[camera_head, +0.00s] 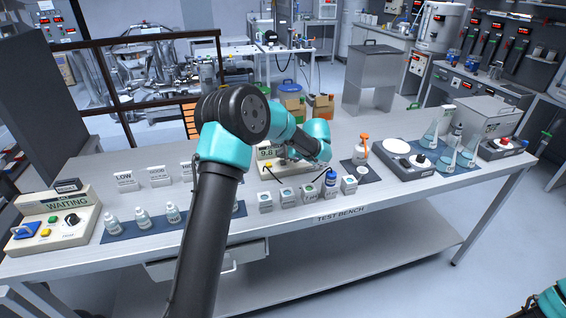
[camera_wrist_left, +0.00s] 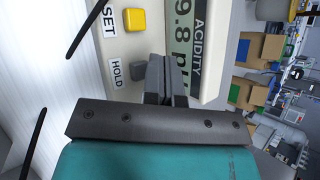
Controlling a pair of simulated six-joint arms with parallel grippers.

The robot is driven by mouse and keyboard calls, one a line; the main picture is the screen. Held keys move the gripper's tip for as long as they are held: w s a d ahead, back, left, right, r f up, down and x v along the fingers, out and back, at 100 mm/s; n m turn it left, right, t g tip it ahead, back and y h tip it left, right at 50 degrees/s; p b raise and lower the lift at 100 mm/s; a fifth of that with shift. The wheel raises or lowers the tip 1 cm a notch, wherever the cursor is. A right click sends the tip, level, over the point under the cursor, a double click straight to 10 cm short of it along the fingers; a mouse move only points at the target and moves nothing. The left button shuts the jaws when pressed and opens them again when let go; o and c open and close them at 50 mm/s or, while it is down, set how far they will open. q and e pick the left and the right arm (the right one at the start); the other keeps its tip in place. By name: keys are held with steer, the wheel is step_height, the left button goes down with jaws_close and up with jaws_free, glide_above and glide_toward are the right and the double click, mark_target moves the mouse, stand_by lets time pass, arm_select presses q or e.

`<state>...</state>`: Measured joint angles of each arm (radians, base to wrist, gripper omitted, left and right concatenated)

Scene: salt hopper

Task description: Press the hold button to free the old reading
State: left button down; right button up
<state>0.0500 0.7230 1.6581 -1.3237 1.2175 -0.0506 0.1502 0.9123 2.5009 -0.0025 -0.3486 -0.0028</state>
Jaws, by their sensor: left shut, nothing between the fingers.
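The acidity meter (camera_head: 268,169) is a cream box on the test bench with a green display reading about 9.8. In the left wrist view its face (camera_wrist_left: 160,22) shows a yellow button (camera_wrist_left: 134,20) by the word SET and a grey hold button (camera_wrist_left: 139,71) by the word HOLD. My left gripper (camera_head: 291,157) is at the meter's face, its fingers (camera_wrist_left: 166,62) together and empty. The fingertips are right beside the hold button, over the side towards the display; I cannot tell whether they touch it. My right gripper is out of view.
A WAITING box (camera_head: 60,220) and small white bottles (camera_head: 143,218) are at the left.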

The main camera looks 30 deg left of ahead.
mark_target(283, 163)
arm_select(q)
steer(key=shift+r, duration=0.1)
steer(key=shift+r, duration=2.4)
steer(key=shift+d, duration=0.1)
